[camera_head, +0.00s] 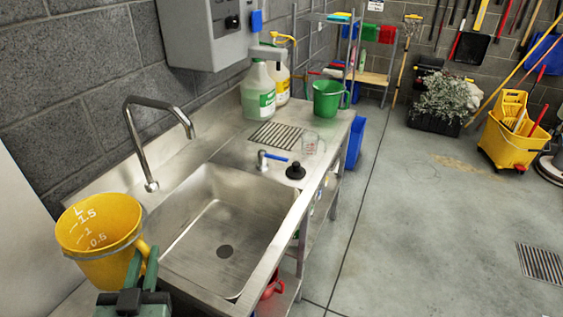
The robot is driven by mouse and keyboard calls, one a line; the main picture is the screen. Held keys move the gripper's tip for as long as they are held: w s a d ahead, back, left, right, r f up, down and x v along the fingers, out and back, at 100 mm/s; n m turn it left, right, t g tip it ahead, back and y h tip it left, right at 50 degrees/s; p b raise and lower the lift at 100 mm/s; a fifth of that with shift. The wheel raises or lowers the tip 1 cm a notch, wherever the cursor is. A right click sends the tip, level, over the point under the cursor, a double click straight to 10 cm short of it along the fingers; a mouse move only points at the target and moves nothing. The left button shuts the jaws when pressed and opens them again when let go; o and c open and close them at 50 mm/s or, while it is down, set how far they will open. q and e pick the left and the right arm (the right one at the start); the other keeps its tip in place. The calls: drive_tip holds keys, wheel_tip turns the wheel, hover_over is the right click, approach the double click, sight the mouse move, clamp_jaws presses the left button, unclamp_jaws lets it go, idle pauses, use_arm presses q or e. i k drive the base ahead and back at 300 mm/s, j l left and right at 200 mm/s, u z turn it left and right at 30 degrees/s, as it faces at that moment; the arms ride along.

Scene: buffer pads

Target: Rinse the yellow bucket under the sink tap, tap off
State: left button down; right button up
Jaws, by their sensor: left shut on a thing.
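The yellow bucket (100,236), with white volume marks on its inner wall, is held at the left end of the sink. My left gripper (141,272) is shut on the bucket at its right side, near the handle. The bucket looks slightly tilted toward me, and its inside looks empty. The steel sink basin (219,222) is empty, with a dark drain in its floor. The curved tap (148,128) arches over the basin's left side, and no water comes from its spout. A blue-handled lever (272,157) stands on the deck beyond the basin. My right gripper is not in view.
A yellow mop bucket (512,138) is on the floor at right. The floor beside the sink is clear.

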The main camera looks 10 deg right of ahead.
sight(262, 154)
drive_tip(key=i+l, duration=0.15)
drive_tip(key=l, duration=0.25)
drive_tip(key=i+l+u, duration=0.15)
drive_tip(key=l, duration=0.25)
drive_tip(key=i+l, duration=0.1)
drive_tip(key=l, duration=0.3)
drive_tip(key=i+l+u, duration=0.1)
drive_tip(key=l, duration=0.3)
drive_tip(key=i+l+u, duration=0.1)
drive_tip(key=l, duration=0.3)
drive_tip(key=i+l, duration=0.15)
drive_tip(key=l, duration=0.25)
